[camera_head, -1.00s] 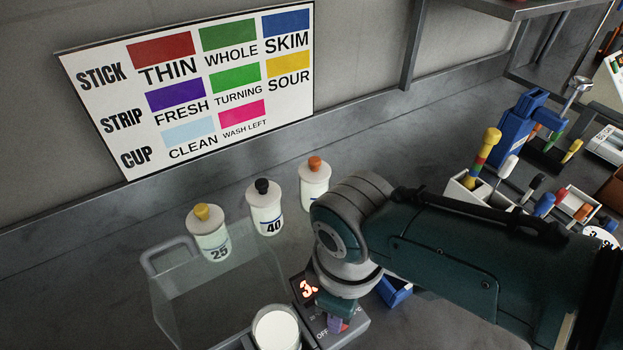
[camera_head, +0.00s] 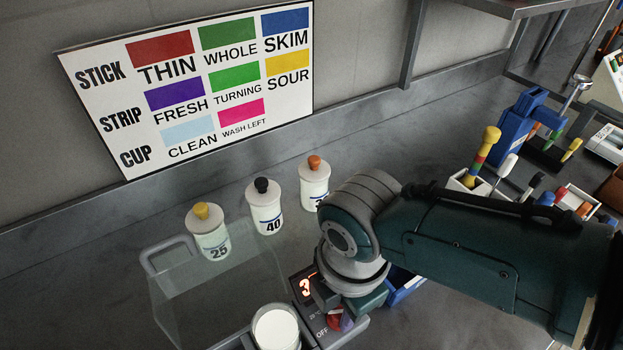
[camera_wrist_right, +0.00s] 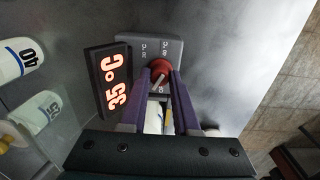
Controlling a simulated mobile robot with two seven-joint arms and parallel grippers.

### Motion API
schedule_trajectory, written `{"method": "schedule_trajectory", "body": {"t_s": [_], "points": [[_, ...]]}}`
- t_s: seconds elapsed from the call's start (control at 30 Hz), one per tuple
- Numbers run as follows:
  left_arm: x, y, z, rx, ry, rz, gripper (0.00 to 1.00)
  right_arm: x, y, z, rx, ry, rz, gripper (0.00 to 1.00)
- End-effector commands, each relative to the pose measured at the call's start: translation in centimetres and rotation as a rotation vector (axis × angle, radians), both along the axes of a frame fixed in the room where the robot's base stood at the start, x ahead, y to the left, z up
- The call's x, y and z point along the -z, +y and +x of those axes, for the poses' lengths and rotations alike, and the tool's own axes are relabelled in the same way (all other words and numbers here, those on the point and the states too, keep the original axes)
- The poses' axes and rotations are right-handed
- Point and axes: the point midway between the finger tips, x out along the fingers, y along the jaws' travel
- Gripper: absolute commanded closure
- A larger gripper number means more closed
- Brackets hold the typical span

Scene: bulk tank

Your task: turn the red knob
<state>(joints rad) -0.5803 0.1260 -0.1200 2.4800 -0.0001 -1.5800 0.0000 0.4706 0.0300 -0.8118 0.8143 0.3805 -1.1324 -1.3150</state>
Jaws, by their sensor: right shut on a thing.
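The red knob (camera_head: 335,321) sits on a grey control box (camera_head: 325,338) at the bottom middle of the head view, partly hidden by my right gripper (camera_head: 345,316). In the right wrist view the red knob (camera_wrist_right: 160,67) lies between the two purple fingers of my right gripper (camera_wrist_right: 161,74), which is shut on it. Small labels ring the knob; OFF (camera_head: 322,332) is readable in the head view. The lit display (camera_wrist_right: 115,82) beside it reads 35 °C in the wrist view. My left gripper is not in view.
A clear tank (camera_head: 210,295) stands left of the box, with a white-filled cup (camera_head: 276,329) at its corner. Capped bottles (camera_head: 267,212) stand behind. A rack of coloured tools (camera_head: 480,190) is at the right. A colour chart (camera_head: 190,90) is on the wall.

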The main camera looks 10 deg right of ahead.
Motion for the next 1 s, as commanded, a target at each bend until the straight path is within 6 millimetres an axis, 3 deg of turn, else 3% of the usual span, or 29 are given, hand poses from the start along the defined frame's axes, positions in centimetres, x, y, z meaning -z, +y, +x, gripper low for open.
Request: {"method": "schedule_trajectory", "body": {"t_s": [0.5, 1.0], "points": [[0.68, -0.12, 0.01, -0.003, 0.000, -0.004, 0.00, 0.06, -0.04, 0.03, -0.392, -0.001, 0.000, 1.00], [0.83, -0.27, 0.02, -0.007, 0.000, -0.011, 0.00, 0.03, -0.09, 0.01, -0.502, 0.000, -0.001, 1.00]]}}
